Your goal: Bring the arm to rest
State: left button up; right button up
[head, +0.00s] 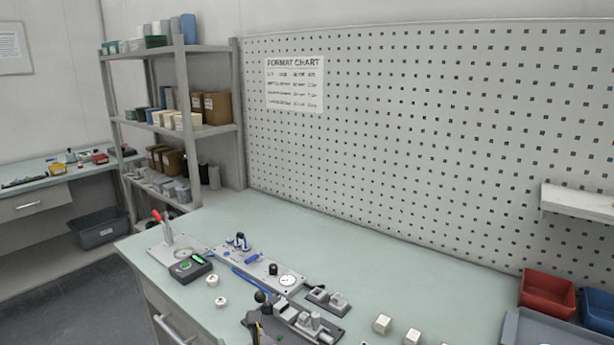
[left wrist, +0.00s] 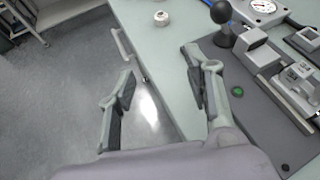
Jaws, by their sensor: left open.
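My left gripper (left wrist: 160,75) shows in the left wrist view with its two grey fingers spread apart and nothing between them. It hangs over the front edge of the pale green workbench (left wrist: 145,35), with the grey floor below on the left. A grey fixture (left wrist: 255,110) with a black ball knob (left wrist: 221,12) and a green button lies just right of the right finger. In the head view only a small dark part at the bottom edge may belong to my left gripper; the rest is out of frame. My right gripper is not in view.
White round caps (head: 212,280) lie near the bench's front edge. A toggle clamp (head: 160,225), a dial gauge (head: 287,281) and small blocks (head: 382,324) stand on the bench. A red bin (head: 547,293) is at the right. The bench's back strip is clear before the pegboard (head: 420,150).

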pick_arm(q)
jog(key=s+a+f+n+g+h, duration=0.2)
jog(key=s+a+f+n, duration=0.1)
jog(key=s+f+n, duration=0.35)
jog(key=s+a+f+n+g+h, duration=0.1)
jog(key=s+a+f+n+g, duration=0.15)
jog(key=s+f+n, duration=0.4)
jog(key=s+a+f+n+g+h, duration=0.2)
jog(key=s+n+g+h, duration=0.15)
jog(key=s+n, duration=1.25)
jog(key=s+f+m+g, duration=0.1)
jog(key=s+f, duration=0.1)
jog(key=f, duration=1.2)
jog(key=s+f+m, duration=0.1)
jog(key=s+f, duration=0.1)
jog(key=f, duration=1.1)
jog(key=s+a+f+g, duration=0.1)
jog(key=s+a+f, duration=0.1)
jog(key=s+f, duration=1.3)
jog(key=shift+a, duration=0.15)
jog(key=shift+s, duration=0.1)
